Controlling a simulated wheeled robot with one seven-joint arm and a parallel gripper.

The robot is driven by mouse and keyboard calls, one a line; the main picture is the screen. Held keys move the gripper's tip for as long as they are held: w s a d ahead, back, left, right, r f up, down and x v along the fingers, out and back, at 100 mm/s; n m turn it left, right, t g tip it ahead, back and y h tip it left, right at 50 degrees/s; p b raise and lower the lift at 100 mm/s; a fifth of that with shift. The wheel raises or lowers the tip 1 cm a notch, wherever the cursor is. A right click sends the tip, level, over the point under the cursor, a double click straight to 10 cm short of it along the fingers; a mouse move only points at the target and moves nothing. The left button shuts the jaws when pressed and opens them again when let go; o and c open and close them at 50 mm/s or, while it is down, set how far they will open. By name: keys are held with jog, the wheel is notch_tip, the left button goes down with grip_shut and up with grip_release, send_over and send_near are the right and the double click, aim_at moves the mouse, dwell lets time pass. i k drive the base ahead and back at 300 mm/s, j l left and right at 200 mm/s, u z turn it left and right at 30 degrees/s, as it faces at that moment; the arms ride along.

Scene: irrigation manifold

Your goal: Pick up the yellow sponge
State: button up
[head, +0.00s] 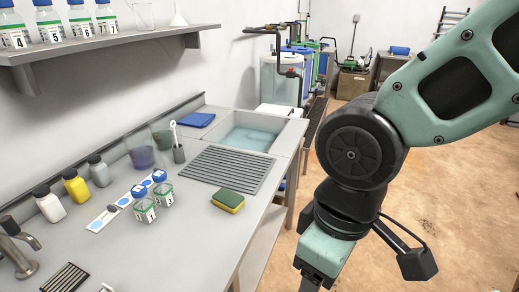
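The yellow sponge (228,200) has a green top layer and yellow sides. It lies flat on the grey counter (215,255), close to its right front edge, just below the ridged drain mat in the head view. My arm hangs at the right of the picture, over the floor beside the counter. Only the upper part of my gripper's end shows at the bottom edge; its fingertips are cut off by the frame. My gripper is to the right of the sponge and apart from it.
Two small labelled jars (154,202) stand left of the sponge. Bottles, including a yellow one (76,186), stand near the wall. A ridged drain mat (228,170) and a water-filled sink (248,138) lie behind. A tap (18,245) is at left. The counter in front of the sponge is clear.

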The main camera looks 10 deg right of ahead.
aim_at(230, 201)
jog(key=i+l+u, duration=0.15)
jog(key=i+u, duration=0.2)
jog(key=i+l+u, duration=0.35)
jog(key=i+j, duration=0.05)
